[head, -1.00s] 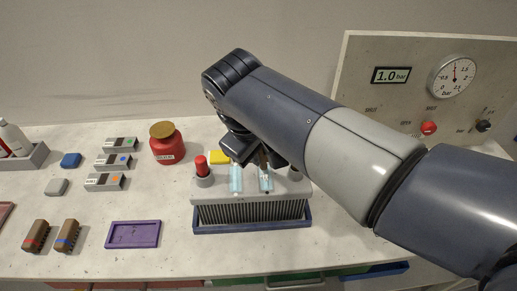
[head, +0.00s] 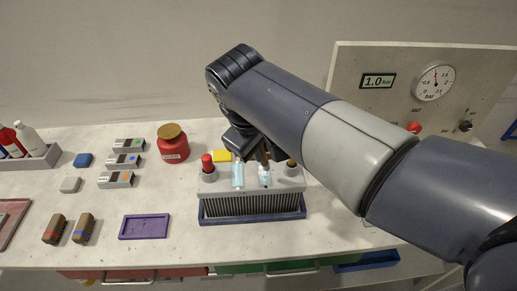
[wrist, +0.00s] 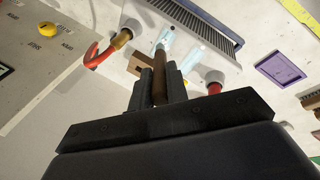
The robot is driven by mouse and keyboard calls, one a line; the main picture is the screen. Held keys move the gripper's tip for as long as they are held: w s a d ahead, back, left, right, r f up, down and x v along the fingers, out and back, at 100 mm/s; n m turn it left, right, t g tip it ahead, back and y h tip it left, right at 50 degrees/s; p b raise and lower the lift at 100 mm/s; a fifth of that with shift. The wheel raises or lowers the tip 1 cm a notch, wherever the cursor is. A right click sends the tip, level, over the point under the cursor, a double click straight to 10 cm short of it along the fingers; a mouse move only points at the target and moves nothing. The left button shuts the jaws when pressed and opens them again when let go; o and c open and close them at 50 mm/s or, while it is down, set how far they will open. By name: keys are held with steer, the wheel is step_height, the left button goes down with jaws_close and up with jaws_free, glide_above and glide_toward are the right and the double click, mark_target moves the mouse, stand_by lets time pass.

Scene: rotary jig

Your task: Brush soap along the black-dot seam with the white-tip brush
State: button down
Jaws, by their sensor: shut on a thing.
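My gripper (wrist: 160,84) is shut on a brush (wrist: 160,62) with a brown handle. In the head view my gripper (head: 256,150) is over the back of a grey-topped finned unit (head: 252,207), largely hidden by my arm. The brush points down at the unit's top, close to one of two pale blue strips (head: 238,174); the other strip (head: 265,177) is beside it. Both strips also show in the wrist view (wrist: 189,60). I cannot tell whether the brush touches the surface. The white tip and the black dots cannot be made out.
The unit sits in a dark blue tray (head: 252,218), with a red-capped port (head: 207,164) at its left. A red jar (head: 172,148), grey blocks (head: 122,161) and a purple tray (head: 145,227) stand left. A gauge panel (head: 395,105) stands behind right.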

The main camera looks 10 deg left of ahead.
steer(key=shift+r+p, duration=1.3)
steer(key=shift+r, duration=0.4)
steer(key=shift+w+f, duration=0.1)
